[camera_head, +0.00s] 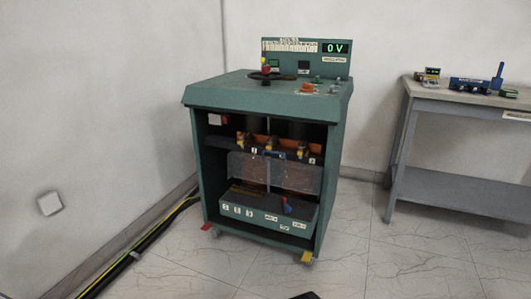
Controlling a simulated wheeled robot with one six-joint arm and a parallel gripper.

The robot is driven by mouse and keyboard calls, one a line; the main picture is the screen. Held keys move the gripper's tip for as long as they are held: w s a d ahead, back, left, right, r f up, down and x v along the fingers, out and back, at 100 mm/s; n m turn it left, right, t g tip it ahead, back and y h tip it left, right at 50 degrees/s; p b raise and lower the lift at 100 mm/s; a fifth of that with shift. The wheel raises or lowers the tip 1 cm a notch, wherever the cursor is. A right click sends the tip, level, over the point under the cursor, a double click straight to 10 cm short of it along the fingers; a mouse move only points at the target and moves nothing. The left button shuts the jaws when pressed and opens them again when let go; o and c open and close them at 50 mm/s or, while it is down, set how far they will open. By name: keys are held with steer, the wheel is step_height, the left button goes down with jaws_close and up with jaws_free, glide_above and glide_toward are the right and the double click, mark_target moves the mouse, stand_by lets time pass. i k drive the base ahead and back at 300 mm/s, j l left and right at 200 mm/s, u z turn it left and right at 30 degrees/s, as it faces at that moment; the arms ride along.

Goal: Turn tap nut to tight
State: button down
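The green transformer cabinet (265,105) stands upright at the middle, its front open. Inside, several yellow-brown fittings (271,146) with small labels sit in a row on the upper dark shelf. I cannot tell which part is the tap nut; it is too small or hidden. A black handwheel (265,77) is on the cabinet top, with a red and yellow piece above it. The panel display (337,48) reads 0 V. My gripper is not in view. A small dark shape shows at the bottom edge, too little to identify.
A grey workbench (440,97) with a blue tool (474,84) and small items stands at the right. A lower cabinet tray (264,218) holds labels and a red and blue item. Black and yellow cables (150,237) run along the left wall. The floor in front is clear.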

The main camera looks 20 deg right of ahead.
mark_target(288, 208)
steer(key=i+l+u, duration=0.1)
steer(key=i+l, duration=0.2)
steer(key=i+l+u, duration=0.1)
steer(key=i+l, duration=0.15)
steer(key=l, duration=0.2)
steer(key=i+l+u, duration=0.15)
steer(key=l, duration=0.25)
steer(key=i, duration=0.1)
